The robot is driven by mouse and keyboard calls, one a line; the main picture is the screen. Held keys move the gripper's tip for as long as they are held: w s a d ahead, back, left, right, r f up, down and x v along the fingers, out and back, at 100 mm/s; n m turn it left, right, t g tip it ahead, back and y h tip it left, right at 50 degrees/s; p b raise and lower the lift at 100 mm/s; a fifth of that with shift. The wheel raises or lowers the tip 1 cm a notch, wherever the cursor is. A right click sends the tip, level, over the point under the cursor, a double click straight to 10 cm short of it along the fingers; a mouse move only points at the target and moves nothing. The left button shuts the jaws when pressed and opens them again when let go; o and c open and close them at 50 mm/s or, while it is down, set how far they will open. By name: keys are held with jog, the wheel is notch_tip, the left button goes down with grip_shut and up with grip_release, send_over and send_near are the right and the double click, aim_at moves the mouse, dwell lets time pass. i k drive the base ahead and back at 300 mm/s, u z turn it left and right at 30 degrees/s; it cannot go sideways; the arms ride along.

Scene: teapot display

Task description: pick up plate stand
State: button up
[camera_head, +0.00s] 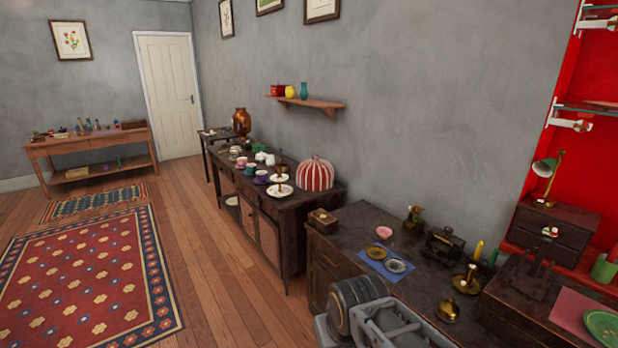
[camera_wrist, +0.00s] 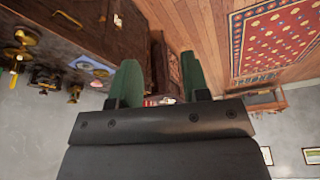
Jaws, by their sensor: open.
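A dark wooden rack with upright pieces (camera_head: 530,272), which looks like the plate stand, is on the dark wooden surface at the lower right of the head view. It is empty as far as I can tell, and its dark colour blends with the surface. I cannot make it out in the wrist view. My gripper (camera_wrist: 160,82) shows in the wrist view with its two green-padded fingers apart and nothing between them. It is away from the rack, and the wrist picture is tilted and upside down. A grey part of my arm shows at the bottom of the head view.
Near the rack are a pink mat (camera_head: 568,312) with a green plate (camera_head: 605,326), brass candle holders (camera_head: 467,281), a small drawer box (camera_head: 545,235) and a green lamp (camera_head: 545,172). A blue mat (camera_head: 372,254) with dishes lies left. Open floor (camera_head: 215,290) is at left.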

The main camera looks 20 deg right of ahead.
aim_at(524, 282)
jog(key=z, duration=0.95)
jog(key=i, duration=1.15)
jog(key=z, duration=0.95)
